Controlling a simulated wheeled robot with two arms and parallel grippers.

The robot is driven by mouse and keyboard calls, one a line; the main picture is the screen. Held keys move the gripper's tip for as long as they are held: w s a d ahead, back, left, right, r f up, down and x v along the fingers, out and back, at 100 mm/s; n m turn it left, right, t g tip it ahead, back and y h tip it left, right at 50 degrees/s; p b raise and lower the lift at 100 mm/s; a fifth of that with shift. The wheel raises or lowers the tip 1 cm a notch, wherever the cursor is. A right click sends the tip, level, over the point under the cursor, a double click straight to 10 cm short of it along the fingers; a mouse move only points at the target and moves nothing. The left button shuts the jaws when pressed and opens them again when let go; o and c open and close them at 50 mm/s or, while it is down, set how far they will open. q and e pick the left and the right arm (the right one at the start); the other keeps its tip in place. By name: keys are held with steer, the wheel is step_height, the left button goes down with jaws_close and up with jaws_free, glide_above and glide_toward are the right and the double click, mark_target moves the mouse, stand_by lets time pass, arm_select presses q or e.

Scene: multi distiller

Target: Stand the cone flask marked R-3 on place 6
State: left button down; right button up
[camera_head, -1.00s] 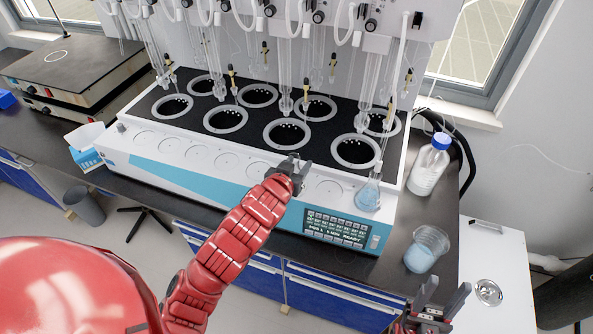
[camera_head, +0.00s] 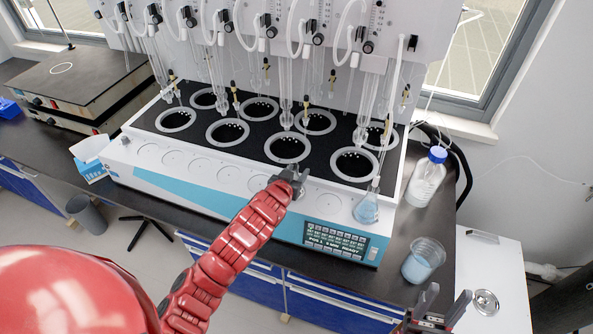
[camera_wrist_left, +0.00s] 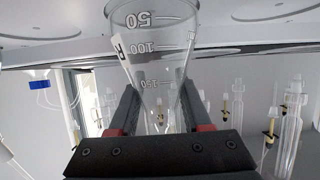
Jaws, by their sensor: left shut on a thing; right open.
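My left gripper (camera_head: 292,179) is over the front ledge of the white and blue distiller (camera_head: 215,194). In the left wrist view the gripper (camera_wrist_left: 160,102) is shut on a clear cone flask (camera_wrist_left: 155,48), with a finger on each side of its narrow part. The flask looks empty and bears a scale and a mark starting with R; the full mark is not readable. I cannot make out this flask in the head view, nor whether it touches the ledge. Round places (camera_head: 230,175) line the ledge; their numbers are not readable. My right gripper (camera_head: 434,312) is open and empty.
A flask of blue liquid (camera_head: 367,210) stands at the ledge's right end, beside the display (camera_head: 337,240). A beaker (camera_head: 423,262) and a blue-capped bottle (camera_head: 427,178) stand to the right. Wells and glass tubes rise behind the ledge. Its left places look clear.

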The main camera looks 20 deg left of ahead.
arm_select(q)
steer(key=shift+f, duration=0.1)
steer(key=shift+f, duration=0.15)
steer(key=shift+c, duration=1.7)
jaws_free()
